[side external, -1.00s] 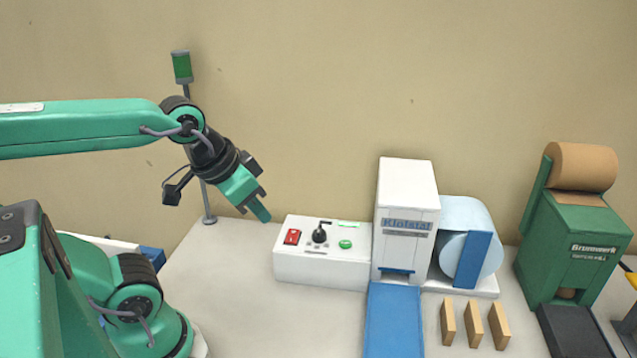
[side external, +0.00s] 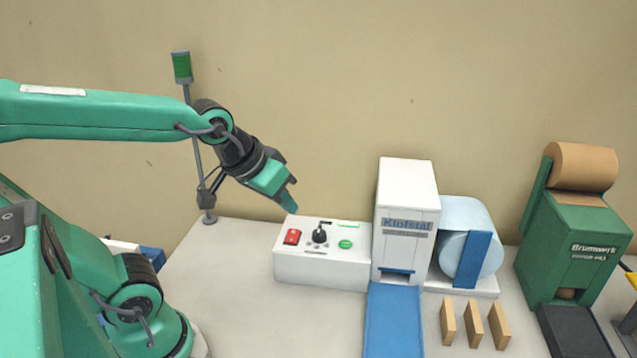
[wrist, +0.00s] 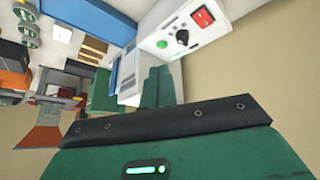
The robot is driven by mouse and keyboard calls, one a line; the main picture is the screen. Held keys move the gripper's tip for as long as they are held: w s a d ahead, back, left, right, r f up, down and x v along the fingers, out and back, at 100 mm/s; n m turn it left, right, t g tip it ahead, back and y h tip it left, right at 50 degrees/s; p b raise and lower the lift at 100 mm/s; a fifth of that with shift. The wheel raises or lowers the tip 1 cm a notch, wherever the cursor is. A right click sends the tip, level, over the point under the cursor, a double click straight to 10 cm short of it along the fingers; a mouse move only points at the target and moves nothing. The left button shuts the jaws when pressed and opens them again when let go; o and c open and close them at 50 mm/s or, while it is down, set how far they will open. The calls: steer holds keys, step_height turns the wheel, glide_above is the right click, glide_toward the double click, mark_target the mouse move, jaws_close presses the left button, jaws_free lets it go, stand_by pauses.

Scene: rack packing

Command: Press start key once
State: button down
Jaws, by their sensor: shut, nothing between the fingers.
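The white control box (side external: 322,269) stands on the table against the back wall. Its top carries a red rocker switch (side external: 292,237), a black rotary knob (side external: 320,236) and a round green key (side external: 345,244). The green key (wrist: 162,44) also shows in the wrist view, with the knob and red switch to its right. My gripper (side external: 291,208) is shut and empty. Its tip is above the box's back left corner, close to the red switch and left of the green key, and appears not to touch the box.
A white Klofstal dispenser (side external: 405,215) with a blue chute (side external: 393,320) stands right of the box. Several wooden blocks (side external: 472,324) stand in front of it. A green Brunnwerk machine (side external: 573,250) is at the right. A signal lamp pole (side external: 182,68) rises behind my arm.

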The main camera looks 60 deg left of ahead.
mark_target(341, 246)
steer(key=w+f+n+t, duration=0.2)
steer(key=w+f+n, duration=0.2)
steer(key=w, duration=0.9)
steer(key=shift+w+a+n+t, duration=0.2)
steer(key=shift+w+n+t, duration=0.1)
steer(key=shift+n, duration=0.9)
steer(key=shift+f, duration=0.15)
steer(key=shift+f, duration=4.2)
